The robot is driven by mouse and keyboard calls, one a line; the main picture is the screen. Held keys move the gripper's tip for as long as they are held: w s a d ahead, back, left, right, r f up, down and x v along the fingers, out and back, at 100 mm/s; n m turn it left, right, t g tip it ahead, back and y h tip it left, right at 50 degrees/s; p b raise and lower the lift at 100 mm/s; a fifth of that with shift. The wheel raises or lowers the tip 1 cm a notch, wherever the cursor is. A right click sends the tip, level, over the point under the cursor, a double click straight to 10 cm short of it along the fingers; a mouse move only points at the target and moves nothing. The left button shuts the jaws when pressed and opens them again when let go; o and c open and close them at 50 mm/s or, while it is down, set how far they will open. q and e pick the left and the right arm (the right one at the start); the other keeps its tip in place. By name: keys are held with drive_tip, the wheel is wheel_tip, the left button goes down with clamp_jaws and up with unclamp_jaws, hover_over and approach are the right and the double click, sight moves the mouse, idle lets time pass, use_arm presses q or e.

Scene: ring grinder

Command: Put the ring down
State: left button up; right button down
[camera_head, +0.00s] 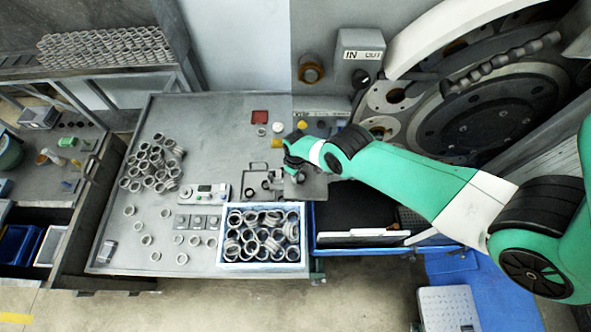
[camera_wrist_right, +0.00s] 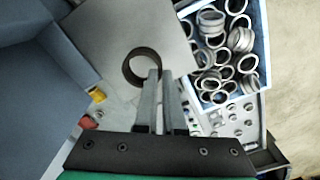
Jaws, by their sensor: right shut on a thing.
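The dark metal ring (camera_wrist_right: 128,68) is at the fingertips of my right gripper (camera_wrist_right: 160,78) in the right wrist view. The two fingers are close together and shut on the ring's near wall. A flat grey plate (camera_wrist_right: 95,30) lies behind the ring; whether the ring touches it cannot be told. In the head view my right gripper (camera_head: 292,172) is over the right part of the grey table (camera_head: 215,120), beside the small fixture, and the ring is hard to make out there. My left gripper is not in view.
A blue-rimmed bin (camera_head: 262,267) full of rings stands at the table's front; it also shows in the wrist view (camera_wrist_right: 262,60). Loose rings (camera_head: 155,165) lie to the left. Gauges (camera_head: 208,192) stand mid-table. The grinder (camera_head: 480,110) is at the right. The table's back middle is clear.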

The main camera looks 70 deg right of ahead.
drive_tip(key=shift+s+a+f, duration=0.1)
drive_tip(key=shift+a+f, duration=0.1)
wheel_tip(320, 180, down, 3)
drive_tip(key=b, duration=0.2)
drive_tip(key=shift+s+a+b, duration=0.1)
drive_tip(key=shift+s+b, duration=0.05)
drive_tip(key=shift+b, duration=0.25)
drive_tip(key=shift+r, duration=0.15)
drive_tip(key=c, duration=1)
unclamp_jaws()
